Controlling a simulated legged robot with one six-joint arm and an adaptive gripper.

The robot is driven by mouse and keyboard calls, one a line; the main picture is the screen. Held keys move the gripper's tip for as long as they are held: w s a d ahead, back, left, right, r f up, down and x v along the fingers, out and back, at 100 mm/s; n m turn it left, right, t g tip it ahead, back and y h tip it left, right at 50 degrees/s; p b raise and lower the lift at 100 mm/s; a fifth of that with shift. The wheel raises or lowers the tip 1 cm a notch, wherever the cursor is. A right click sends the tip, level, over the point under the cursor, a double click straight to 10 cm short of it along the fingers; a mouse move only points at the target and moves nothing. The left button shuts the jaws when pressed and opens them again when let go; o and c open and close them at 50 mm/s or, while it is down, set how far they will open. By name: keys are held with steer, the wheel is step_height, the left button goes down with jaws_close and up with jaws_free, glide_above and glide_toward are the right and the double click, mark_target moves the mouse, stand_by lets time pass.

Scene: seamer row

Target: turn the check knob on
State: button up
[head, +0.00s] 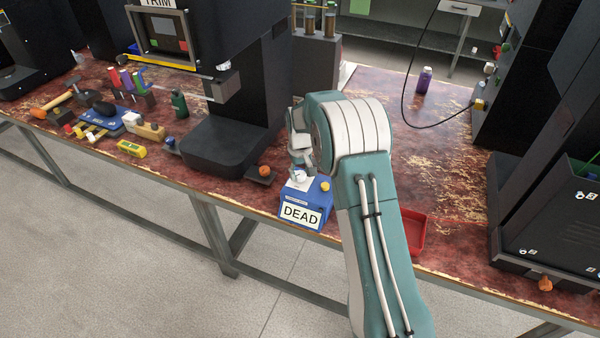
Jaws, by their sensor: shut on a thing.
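A blue box (289,209) with a white label reading DEAD (300,216) stands near the front edge of the workbench. A pale round knob (299,175) is on its top at the back left, taken to be the check knob. A small yellow-orange button (325,186) is on the top at the right. My gripper (300,168) reaches down from my arm to the box's top and is shut on the knob. The fingers and my arm partly hide the knob, so its turned position cannot be read.
A black machine (225,145) stands left of the box, with an orange knob (264,171) at its foot. A red tray (412,232) lies right of my arm. A purple bottle (424,79) and a black cable (407,95) are farther back. The bench right of my arm is mostly clear.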

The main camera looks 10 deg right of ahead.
mark_target(300, 173)
steer(key=m, duration=0.5)
steer(key=shift+f+m, duration=0.15)
steer(key=shift+m, duration=0.15)
steer(key=m, duration=0.5)
steer(key=shift+m, duration=0.4)
steer(key=o, duration=1.1)
steer(key=shift+o, duration=0.2)
steer(key=shift+a, duration=0.1)
step_height(300, 173, up, 12)
